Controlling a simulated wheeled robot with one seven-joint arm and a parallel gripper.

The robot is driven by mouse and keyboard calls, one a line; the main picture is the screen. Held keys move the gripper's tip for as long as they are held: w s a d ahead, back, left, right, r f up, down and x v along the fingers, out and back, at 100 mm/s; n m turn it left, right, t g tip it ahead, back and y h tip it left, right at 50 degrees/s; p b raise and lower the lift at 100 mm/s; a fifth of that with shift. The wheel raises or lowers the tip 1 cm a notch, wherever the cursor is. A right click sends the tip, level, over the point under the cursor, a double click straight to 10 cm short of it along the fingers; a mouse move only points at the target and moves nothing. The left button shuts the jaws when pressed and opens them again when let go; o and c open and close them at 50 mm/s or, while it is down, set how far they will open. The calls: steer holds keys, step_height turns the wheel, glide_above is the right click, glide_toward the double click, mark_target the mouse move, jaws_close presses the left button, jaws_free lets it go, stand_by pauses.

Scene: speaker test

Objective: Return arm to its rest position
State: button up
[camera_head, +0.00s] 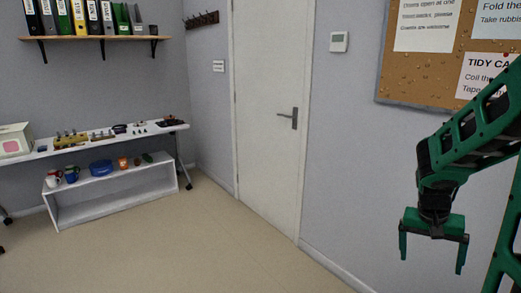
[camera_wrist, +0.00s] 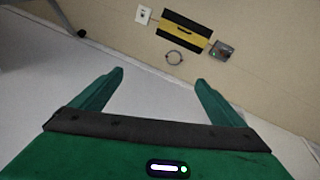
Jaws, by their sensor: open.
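My green arm reaches in from the right edge of the camera_head view. My gripper (camera_head: 432,262) hangs from it, fingers pointing down, in front of the wall to the right of the door. Its two fingers are spread apart with nothing between them. In the camera_wrist view my gripper (camera_wrist: 160,80) also shows two separated green fingers and an empty gap. The fingers touch nothing that I can see.
A closed white door (camera_head: 268,110) stands mid-view. A cork board (camera_head: 388,88) hangs on the wall above my arm. A table (camera_head: 160,128) and a low white shelf (camera_head: 75,214) with small items stand at left. The beige floor (camera_head: 200,250) before the door is clear.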

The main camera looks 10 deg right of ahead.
steer(key=s+a+r+n+y, duration=0.1)
steer(key=s+a+r, duration=0.2)
steer(key=s+a, duration=0.2)
steer(key=s+a+r+n+y, duration=0.1)
steer(key=s+a+r, duration=0.3)
steer(key=s, duration=0.7)
steer(key=a+y, duration=0.1)
steer(key=a, duration=0.1)
steer(key=shift+s+a+n, duration=0.15)
steer(key=shift+a+n, duration=0.15)
steer(key=shift+n, duration=0.1)
